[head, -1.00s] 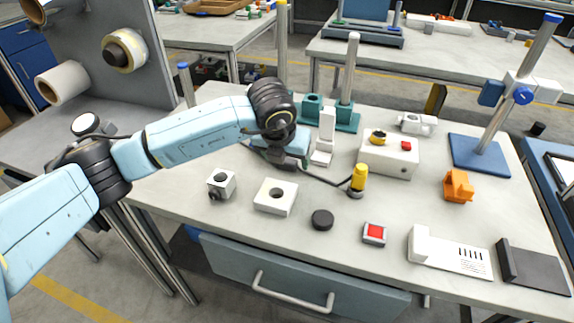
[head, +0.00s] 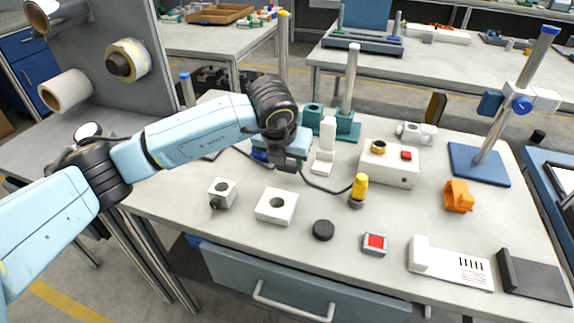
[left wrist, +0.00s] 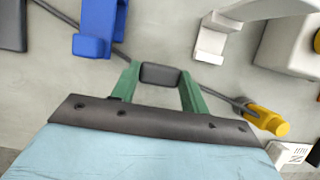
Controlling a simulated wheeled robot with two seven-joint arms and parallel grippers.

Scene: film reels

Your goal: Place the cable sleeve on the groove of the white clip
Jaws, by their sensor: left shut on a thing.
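My left gripper (head: 288,163) is shut on the dark cable sleeve (left wrist: 160,74), which lies crosswise between its green fingertips in the left wrist view. The cable runs out on both sides of the sleeve, one end to the yellow plug (head: 360,187). The white clip (head: 325,148) stands on the table just right of the gripper. It also shows in the left wrist view (left wrist: 211,45), up and right of the sleeve and apart from it. The clip's groove is not clear. My right gripper is out of view.
A blue clip (left wrist: 94,30) stands left of the gripper, near the cable. A white box (head: 388,166) with a red button is right of the white clip. A teal stand (head: 347,127) is behind it. White blocks (head: 277,206) and a black puck (head: 323,230) lie in front.

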